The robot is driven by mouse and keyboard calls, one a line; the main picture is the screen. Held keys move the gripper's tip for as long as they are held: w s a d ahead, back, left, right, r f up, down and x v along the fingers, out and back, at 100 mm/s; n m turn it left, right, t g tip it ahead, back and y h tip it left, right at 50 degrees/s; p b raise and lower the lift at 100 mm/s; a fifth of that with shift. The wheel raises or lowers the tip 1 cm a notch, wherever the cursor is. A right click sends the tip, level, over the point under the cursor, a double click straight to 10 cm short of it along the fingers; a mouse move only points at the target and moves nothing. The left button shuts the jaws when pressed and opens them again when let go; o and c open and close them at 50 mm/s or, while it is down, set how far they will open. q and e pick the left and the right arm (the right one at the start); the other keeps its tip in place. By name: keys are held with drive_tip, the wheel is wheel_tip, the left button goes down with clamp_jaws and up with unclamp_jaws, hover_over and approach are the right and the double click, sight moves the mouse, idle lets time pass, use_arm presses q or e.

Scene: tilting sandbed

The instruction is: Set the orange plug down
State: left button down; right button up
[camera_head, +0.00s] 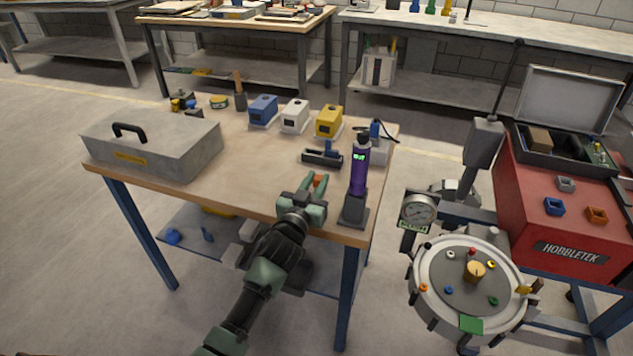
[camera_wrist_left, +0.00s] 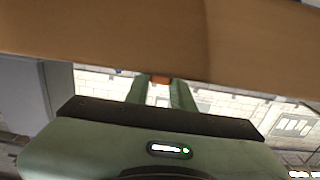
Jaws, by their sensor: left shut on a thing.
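The orange plug (camera_head: 318,180) is a small block between the fingertips of my left gripper (camera_head: 314,184), in the head view over the front part of the wooden workbench (camera_head: 235,165). In the left wrist view the plug (camera_wrist_left: 160,79) shows at the ends of the two green fingers of the left gripper (camera_wrist_left: 161,84), which is shut on it. The bench's wood fills the top of that view. Whether the plug touches the bench top, I cannot tell. My right gripper is not in view.
A grey case (camera_head: 153,146) is at left. The bench middle is clear. A round dial plate (camera_head: 455,290) is right.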

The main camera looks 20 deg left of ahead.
use_arm(q)
drive_tip(key=shift+f, duration=0.15)
drive_tip(key=c, duration=1.2)
unclamp_jaws()
drive_tip(key=shift+r, duration=0.25)
drive_tip(key=s, duration=1.2)
drive_tip(key=shift+a, duration=0.2)
drive_tip(key=shift+f, duration=0.1)
